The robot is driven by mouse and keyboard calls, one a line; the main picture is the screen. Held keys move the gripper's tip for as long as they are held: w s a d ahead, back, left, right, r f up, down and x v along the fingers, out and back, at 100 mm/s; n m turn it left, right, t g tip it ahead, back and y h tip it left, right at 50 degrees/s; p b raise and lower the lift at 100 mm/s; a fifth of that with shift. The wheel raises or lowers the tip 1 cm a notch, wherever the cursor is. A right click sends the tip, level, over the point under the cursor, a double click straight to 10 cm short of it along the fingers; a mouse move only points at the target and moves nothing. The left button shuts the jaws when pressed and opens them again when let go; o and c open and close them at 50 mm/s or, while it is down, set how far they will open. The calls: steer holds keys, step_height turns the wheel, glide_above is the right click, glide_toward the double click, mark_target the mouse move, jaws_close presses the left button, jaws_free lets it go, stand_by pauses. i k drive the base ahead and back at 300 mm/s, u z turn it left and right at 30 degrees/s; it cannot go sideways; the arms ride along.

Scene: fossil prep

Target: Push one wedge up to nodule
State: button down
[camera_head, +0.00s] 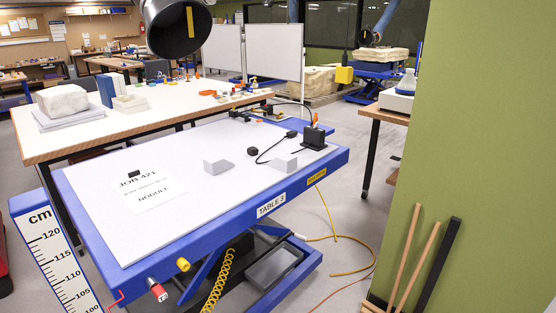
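A blue-framed lift table (130,250) marked TABLE 3 has a white top. Two light grey wedge-like blocks lie on it: a left wedge (219,167) near the middle and a right wedge (284,164) farther right, apart from each other. A printed sheet (150,191) at the left reads JOB 421 and NODULE, with a small dark block (134,173) at its top edge. No lump of rock lies on this table. A pale, rock-like lump (62,100) rests on a stack of sheets on the table behind. My gripper is not in view.
A black stand (313,138) and small dark blocks with a cable lie at the table's back right. A dark hood (176,27) hangs above. A cm scale board (58,255) stands at the left. A green wall (490,130) closes the right. The table's front is clear.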

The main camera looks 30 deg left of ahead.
mark_target(286, 162)
steer(key=u, duration=0.9)
steer(key=i, duration=1.4)
steer(key=u, duration=0.55)
steer(key=i, duration=0.75)
steer(key=u, duration=0.05)
